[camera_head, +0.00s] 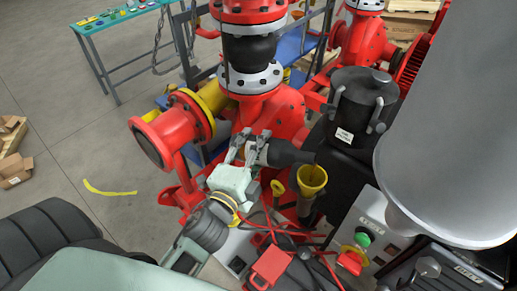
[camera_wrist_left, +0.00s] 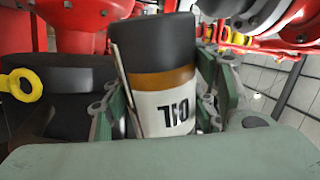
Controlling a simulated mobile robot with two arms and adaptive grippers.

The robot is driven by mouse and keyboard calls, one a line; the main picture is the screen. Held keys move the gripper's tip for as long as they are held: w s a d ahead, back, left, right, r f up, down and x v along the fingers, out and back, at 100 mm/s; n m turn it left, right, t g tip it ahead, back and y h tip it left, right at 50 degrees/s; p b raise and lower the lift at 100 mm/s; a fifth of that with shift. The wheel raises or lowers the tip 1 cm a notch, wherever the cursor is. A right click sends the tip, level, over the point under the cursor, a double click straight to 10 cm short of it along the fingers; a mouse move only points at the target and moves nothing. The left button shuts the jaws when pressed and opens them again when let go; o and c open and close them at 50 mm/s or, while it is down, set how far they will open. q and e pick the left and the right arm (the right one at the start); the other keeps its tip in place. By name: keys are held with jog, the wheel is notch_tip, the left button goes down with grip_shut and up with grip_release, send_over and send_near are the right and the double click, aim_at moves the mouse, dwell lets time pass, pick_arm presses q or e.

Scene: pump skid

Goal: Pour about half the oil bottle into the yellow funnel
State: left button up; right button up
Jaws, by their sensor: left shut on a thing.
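My left gripper (camera_head: 250,148) is shut on the oil bottle (camera_head: 282,153), a dark bottle lying nearly level with its narrow end pointing right. The yellow funnel (camera_head: 312,177) stands upright just right of and below the bottle's narrow end in the head view. I cannot tell whether the spout is over the funnel's mouth. No oil stream is visible. My right gripper is not in view.
A black cylindrical housing (camera_head: 358,105) stands close behind the funnel. Red pump parts (camera_head: 285,115) crowd the space behind the bottle. A yellow ring handle (camera_head: 278,187) is left of the funnel. Red hoses and a control box (camera_head: 368,225) lie in front. The floor at left is mostly open.

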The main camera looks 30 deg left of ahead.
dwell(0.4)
pick_arm(q)
jog(key=shift+d+f+n+b, duration=0.15)
jog(key=shift+f+n+b, duration=0.45)
jog(key=shift+n, duration=0.4)
jog(key=shift+d+f+n, duration=0.1)
jog(key=shift+f+n, duration=0.05)
jog(key=shift+n, duration=0.25)
jog(key=shift+d+f+n+b, duration=0.4)
jog(key=shift+f+n, duration=0.35)
jog(key=shift+n, duration=0.35)
jog(key=shift+w+d+f+n, duration=0.1)
jog(key=shift+d+f+n, duration=0.35)
jog(key=shift+n, duration=0.55)
jog(key=shift+r, duration=0.1)
